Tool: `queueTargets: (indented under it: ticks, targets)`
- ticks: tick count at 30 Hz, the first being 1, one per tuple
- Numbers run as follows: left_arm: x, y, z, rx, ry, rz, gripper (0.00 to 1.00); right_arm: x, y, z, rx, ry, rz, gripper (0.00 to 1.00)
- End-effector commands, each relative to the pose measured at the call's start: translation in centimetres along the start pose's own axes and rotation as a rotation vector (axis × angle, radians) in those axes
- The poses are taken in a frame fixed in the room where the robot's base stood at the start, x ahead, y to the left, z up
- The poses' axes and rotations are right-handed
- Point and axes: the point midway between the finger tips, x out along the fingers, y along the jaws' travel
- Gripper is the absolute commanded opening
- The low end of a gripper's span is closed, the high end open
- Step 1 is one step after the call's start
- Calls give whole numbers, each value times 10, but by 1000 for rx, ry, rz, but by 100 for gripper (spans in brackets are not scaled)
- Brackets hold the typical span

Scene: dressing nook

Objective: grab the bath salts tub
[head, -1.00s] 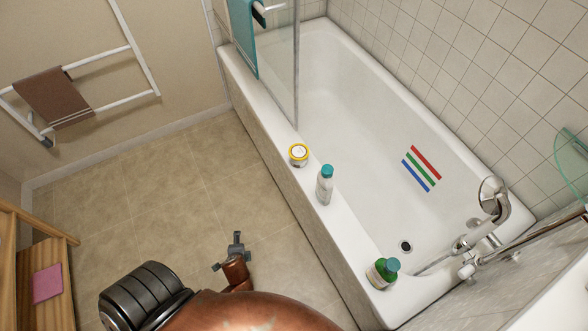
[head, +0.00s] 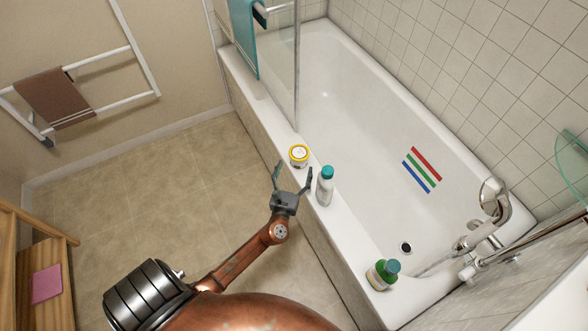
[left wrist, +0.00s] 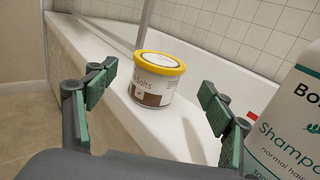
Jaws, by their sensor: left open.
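The bath salts tub (head: 299,156) is a small white tub with a yellow-rimmed lid. It stands upright on the near rim of the bathtub. In the left wrist view the tub (left wrist: 155,82) shows a brown and white label and sits between and beyond the fingers. My left gripper (head: 293,178) is open and empty, just short of the tub, with its fingers apart; it also shows in the left wrist view (left wrist: 158,105). My right gripper is not in view.
A white shampoo bottle with a teal cap (head: 325,187) stands on the rim close beside my left gripper's right finger; it also shows in the left wrist view (left wrist: 290,120). A glass screen (head: 283,70) rises behind the tub.

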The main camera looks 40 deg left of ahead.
Motion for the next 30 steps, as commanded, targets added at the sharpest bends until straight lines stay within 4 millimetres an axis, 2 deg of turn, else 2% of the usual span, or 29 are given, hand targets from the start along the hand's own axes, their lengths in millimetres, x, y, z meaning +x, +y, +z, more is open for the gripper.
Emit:
queueTargets:
  ticks: [5, 8, 21, 30]
  targets:
    - [2, 0, 0, -3, 0, 1, 75, -1, 0, -1, 0, 0, 0, 0]
    - [10, 0, -1, -4, -1, 2, 75, -5, -2, -2, 0, -1, -2, 0]
    - [70, 0, -2, -4, 2, 2, 75, -47, -12, -18, -1, 2, -16, 0]
    - [78, 0, 0, -5, 1, 1, 75, -55, -14, -20, -1, 1, -19, 0]
